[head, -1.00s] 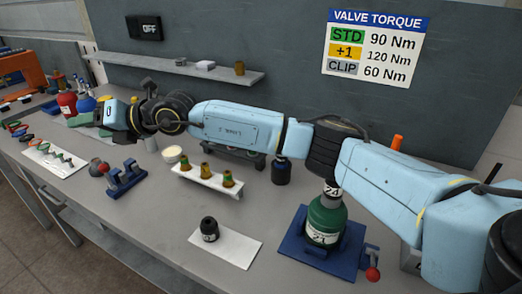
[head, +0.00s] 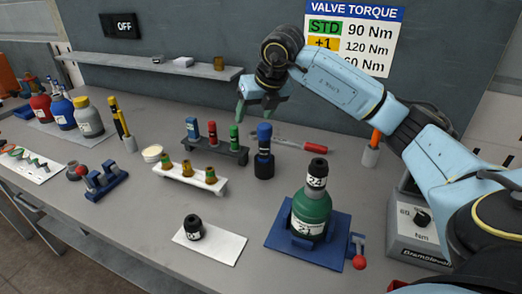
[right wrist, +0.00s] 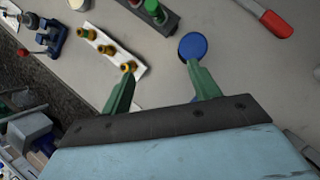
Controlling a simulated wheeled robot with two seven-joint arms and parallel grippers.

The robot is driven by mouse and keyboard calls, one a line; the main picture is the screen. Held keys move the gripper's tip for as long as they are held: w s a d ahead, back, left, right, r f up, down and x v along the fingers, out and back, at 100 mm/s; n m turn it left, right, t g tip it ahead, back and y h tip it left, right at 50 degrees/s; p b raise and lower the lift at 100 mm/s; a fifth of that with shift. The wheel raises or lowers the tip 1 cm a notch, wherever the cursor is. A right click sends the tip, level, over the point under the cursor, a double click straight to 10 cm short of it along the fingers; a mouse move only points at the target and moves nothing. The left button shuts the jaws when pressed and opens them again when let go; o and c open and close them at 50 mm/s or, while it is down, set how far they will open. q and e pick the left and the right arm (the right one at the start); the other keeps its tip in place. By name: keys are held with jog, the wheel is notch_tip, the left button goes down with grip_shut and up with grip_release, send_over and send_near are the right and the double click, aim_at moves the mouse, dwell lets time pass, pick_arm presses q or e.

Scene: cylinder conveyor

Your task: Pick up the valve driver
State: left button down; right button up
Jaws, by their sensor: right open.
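My right gripper (head: 254,110) hangs above the bench near the driver, with green fingers pointing down. In the right wrist view its fingers (right wrist: 160,68) are spread with nothing between them. Whether a finger touches the driver cannot be told. My left gripper is not in view.
A dark rack (head: 222,151) with several coloured pieces and a white rack (head: 182,178) of brass fittings stand left of the driver. A red-handled tool (head: 314,148) lies behind. A green cylinder (head: 311,208) stands in a blue holder in front. Bare bench lies between.

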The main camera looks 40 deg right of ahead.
aim_at(268, 134)
jog(key=s+d+g+h, duration=0.1)
jog(key=s+d, duration=0.2)
jog(key=d, duration=0.1)
jog(key=x, duration=1.2)
jog(key=shift+f, duration=0.2)
grip_shut()
jog(key=shift+r, duration=0.2)
